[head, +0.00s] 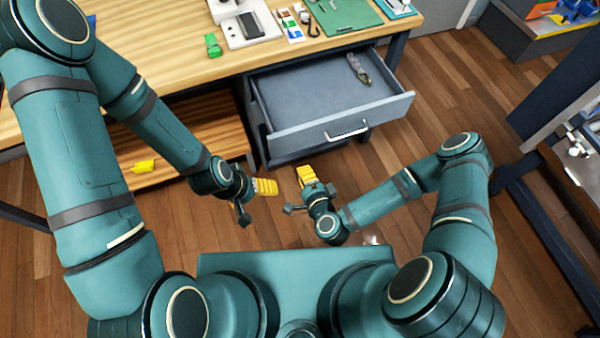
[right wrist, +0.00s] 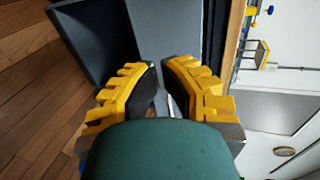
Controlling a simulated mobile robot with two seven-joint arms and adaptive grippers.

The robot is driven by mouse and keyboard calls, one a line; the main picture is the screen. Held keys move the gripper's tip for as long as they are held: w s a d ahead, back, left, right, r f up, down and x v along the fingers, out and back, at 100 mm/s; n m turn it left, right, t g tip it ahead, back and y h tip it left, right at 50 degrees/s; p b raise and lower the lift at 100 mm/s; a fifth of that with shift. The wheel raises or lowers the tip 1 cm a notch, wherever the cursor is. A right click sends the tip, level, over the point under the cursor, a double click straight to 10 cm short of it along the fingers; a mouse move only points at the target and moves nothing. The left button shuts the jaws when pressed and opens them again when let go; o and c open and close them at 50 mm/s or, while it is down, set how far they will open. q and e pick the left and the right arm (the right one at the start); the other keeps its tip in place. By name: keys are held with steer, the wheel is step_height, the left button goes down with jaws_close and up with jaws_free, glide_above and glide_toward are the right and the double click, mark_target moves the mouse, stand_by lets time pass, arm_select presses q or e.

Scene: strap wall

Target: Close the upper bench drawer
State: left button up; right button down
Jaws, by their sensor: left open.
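The upper bench drawer (head: 315,95) is pulled well out from under the wooden bench in the head view. Its grey front panel carries a pale bar handle (head: 346,133). A grey tool (head: 358,69) lies inside near the far right corner. My right gripper (head: 308,178) is below and left of the handle in the picture, apart from it. In the right wrist view its yellow fingers (right wrist: 162,75) have a gap between them, with the grey drawer (right wrist: 102,40) beyond. My left gripper (head: 263,187) is open and empty, left of the right one.
The wooden bench top (head: 150,50) holds a green block (head: 213,45), a white device (head: 248,28) and a green mat (head: 343,14). A yellow object (head: 144,166) lies on the lower shelf. A dark-framed table (head: 545,225) stands at right. Wooden floor is clear right of the drawer.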

mark_target(289, 144)
steer(key=b+x, duration=0.1)
steer(key=x, duration=0.2)
steer(key=b+x, duration=0.1)
steer(key=x, duration=0.3)
steer(key=b+x, duration=0.1)
steer(key=x, duration=0.2)
steer(key=shift+w+a+r, duration=0.1)
steer(key=shift+w+r, duration=0.15)
steer(key=shift+r, duration=0.1)
arm_select(q)
steer(key=shift+f, duration=1.75)
arm_select(e)
steer(key=shift+w+a, duration=0.2)
steer(key=shift+w, duration=0.3)
